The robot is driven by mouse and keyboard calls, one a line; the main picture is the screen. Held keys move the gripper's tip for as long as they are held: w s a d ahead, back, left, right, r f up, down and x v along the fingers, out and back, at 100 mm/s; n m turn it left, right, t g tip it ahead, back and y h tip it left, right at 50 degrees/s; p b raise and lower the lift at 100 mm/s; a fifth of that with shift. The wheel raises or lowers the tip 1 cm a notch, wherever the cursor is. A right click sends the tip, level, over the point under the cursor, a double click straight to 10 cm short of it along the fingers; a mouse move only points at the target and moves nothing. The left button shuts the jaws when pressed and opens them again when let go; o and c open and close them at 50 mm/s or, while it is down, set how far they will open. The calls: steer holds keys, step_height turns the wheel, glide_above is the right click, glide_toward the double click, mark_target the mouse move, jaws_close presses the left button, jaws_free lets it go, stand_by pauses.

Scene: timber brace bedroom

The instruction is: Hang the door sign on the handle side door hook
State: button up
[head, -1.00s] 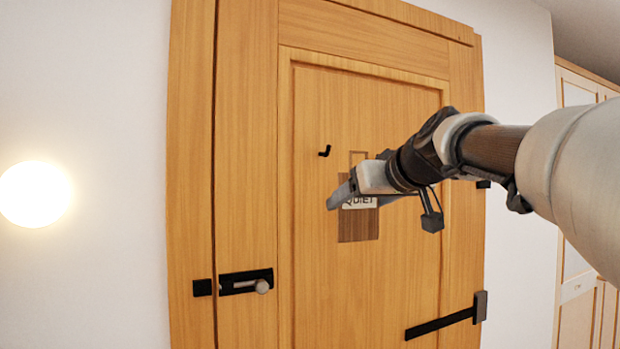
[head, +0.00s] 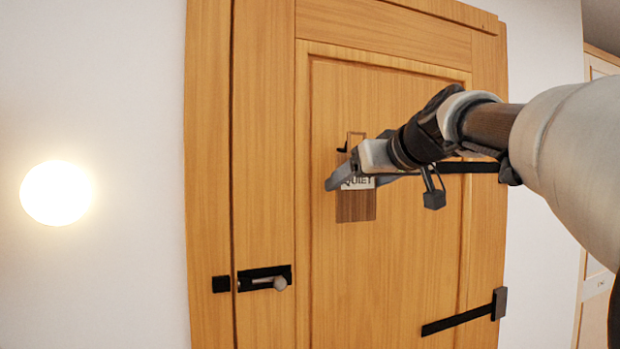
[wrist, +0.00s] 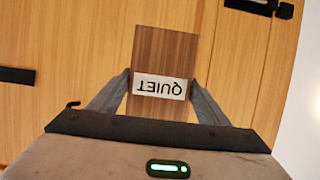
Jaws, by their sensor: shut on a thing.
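The door sign (head: 356,206) is a brown wooden board with a white QUIET label and a thin rectangular hanging loop (head: 357,139) on top. My gripper (head: 345,184) is shut on the sign, with a finger at each side edge in the wrist view (wrist: 160,80), where the board (wrist: 165,48) appears upside down. The small black door hook (head: 342,149) sits at the loop's left edge in the head view. I cannot tell whether it is inside the loop. In the wrist view the hook (wrist: 72,104) shows left of the gripper; the loop is hidden there.
The wooden door (head: 400,265) is closed. A black latch with a round knob (head: 280,283) is at its lower left, and black hinge straps (head: 458,319) are at its right. A glowing round lamp (head: 55,193) is on the wall at left. My arm covers part of the door.

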steer(key=x, duration=0.5)
steer(key=shift+w+r+p, duration=0.1)
steer(key=shift+p, duration=0.2)
steer(key=shift+w+a+f+b, duration=0.1)
steer(key=shift+a+f+b, duration=0.05)
steer(key=shift+f+b, duration=0.3)
steer(key=shift+c, duration=0.5)
steer(key=shift+f, duration=0.1)
steer(key=o, duration=1.2)
steer(key=shift+o, duration=0.2)
